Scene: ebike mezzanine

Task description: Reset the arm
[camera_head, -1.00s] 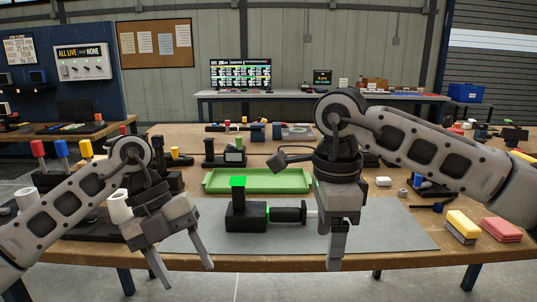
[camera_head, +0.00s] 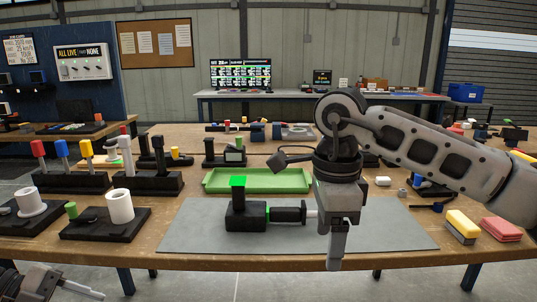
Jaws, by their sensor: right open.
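My right arm reaches in from the right, and its gripper (camera_head: 335,262) points down over the front part of the grey mat (camera_head: 390,235). It is open, seen nearly edge-on, with nothing visible between its fingers. My left gripper (camera_head: 85,291) shows only in part at the bottom left corner, below the table's front edge; its jaws cannot be read. A black device with a green top (camera_head: 238,181) lies on the mat, just left of the right gripper. The end of its shaft is close to or behind the right gripper; contact cannot be told.
A green tray (camera_head: 255,190) lies behind the mat. Black stands with white cylinders (camera_head: 120,206) and coloured handles (camera_head: 62,150) fill the table's left side. A yellow block (camera_head: 463,222) and a red block (camera_head: 501,229) lie at the right. The mat's right part is clear.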

